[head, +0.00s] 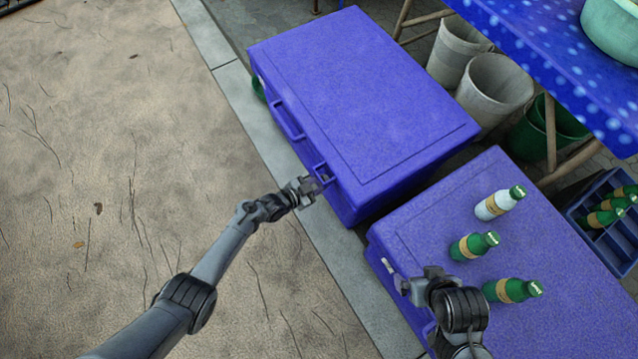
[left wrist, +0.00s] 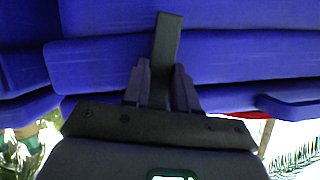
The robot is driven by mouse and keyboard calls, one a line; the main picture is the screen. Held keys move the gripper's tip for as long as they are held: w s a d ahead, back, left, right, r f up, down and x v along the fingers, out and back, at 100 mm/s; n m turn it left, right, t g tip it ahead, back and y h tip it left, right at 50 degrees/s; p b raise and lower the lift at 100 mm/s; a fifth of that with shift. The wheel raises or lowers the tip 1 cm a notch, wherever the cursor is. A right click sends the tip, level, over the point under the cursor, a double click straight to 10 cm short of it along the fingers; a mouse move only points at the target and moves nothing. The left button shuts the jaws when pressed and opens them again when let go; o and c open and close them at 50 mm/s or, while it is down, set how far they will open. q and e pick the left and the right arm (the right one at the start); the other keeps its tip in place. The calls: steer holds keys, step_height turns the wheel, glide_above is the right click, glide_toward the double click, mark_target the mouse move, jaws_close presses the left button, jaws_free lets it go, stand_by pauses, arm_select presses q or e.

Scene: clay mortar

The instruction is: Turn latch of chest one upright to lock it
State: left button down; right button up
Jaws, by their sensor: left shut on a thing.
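A closed blue chest (head: 355,85) stands at the upper middle of the head view. A small latch (head: 323,172) is on its front side, near the lid edge. My left gripper (head: 313,184) is at this latch. In the left wrist view the latch shows as a dark bar (left wrist: 167,45) between the fingers of my left gripper (left wrist: 162,85), which is shut on it. The bar stands nearly straight up in that view, against the blue chest front. My right gripper (head: 413,285) is over the front edge of a second blue chest (head: 455,215); its finger opening is unclear.
Grey buckets (head: 495,90), a blue-covered table (head: 560,50) and a bottle crate (head: 610,240) are at the right. Bare ground at the left is clear.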

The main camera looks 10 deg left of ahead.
arm_select(q)
steer(key=shift+n+g+h+b, duration=0.3)
steer(key=shift+n+g, duration=0.2)
steer(key=shift+n, duration=0.3)
steer(key=c, duration=1.1)
jaws_free()
steer(key=shift+w, duration=0.1)
steer(key=shift+o, duration=1.1)
steer(key=shift+d, duration=0.1)
steer(key=p+v, duration=0.6)
steer(key=v, duration=0.4)
steer(key=shift+a, duration=0.35)
